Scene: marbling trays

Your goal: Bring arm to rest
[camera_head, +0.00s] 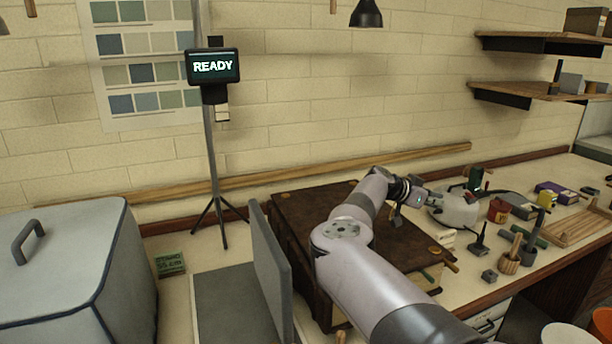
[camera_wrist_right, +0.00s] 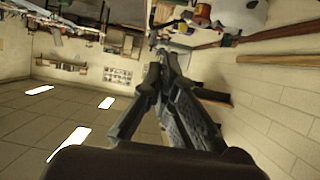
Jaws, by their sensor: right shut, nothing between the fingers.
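My right arm (camera_head: 375,280) reaches in from the bottom right of the head view and bends over a dark brown wooden chest or board on the bench. My right gripper (camera_head: 424,197) is at its far end, above the bench near a pale rounded vessel (camera_head: 456,211). The right wrist view shows this gripper (camera_wrist_right: 162,56) with its two dark fingers converging at the tips, shut and empty. My left arm and gripper do not show in either view.
A grey-blue lidded box (camera_head: 60,270) stands at the left. A stand carries a screen (camera_head: 213,66) reading READY. The brown chest (camera_head: 300,215) lies under my arm. Several small tools, pots and a wooden rack (camera_head: 570,228) crowd the bench's right side. Shelves (camera_head: 540,90) hang on the wall.

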